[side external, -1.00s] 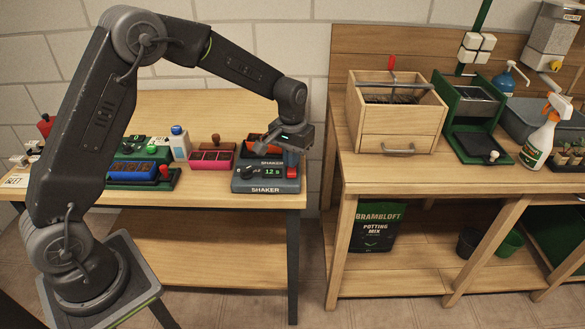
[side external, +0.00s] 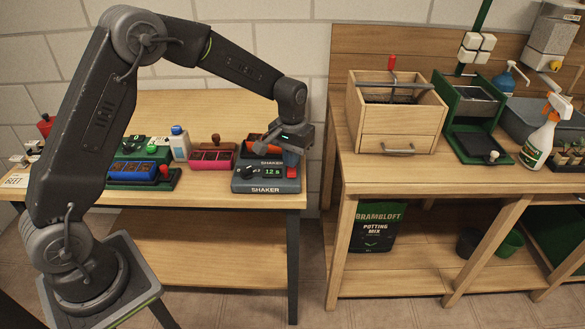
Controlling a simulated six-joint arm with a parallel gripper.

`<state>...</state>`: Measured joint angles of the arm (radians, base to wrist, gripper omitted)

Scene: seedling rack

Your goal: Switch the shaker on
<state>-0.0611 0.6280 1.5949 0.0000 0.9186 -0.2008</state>
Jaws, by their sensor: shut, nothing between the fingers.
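The shaker (side external: 265,186) is a dark grey box labelled SHAKER near the front right corner of the left bench. Its front carries a black knob (side external: 250,172), a green-lit display (side external: 273,171) and a red part (side external: 292,172) at the right end. My gripper (side external: 290,157) is shut and empty. Its tips are at the right end of the shaker, just above the red part. They partly cover it, so I cannot tell whether they touch it or which way it is set.
A red-pink tray (side external: 211,157) stands left of the shaker, with a white bottle (side external: 180,144) and a blue tray (side external: 132,170) farther left. The right bench (side external: 400,182) holds a wooden box (side external: 397,113) and a spray bottle (side external: 540,135). A gap separates the benches.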

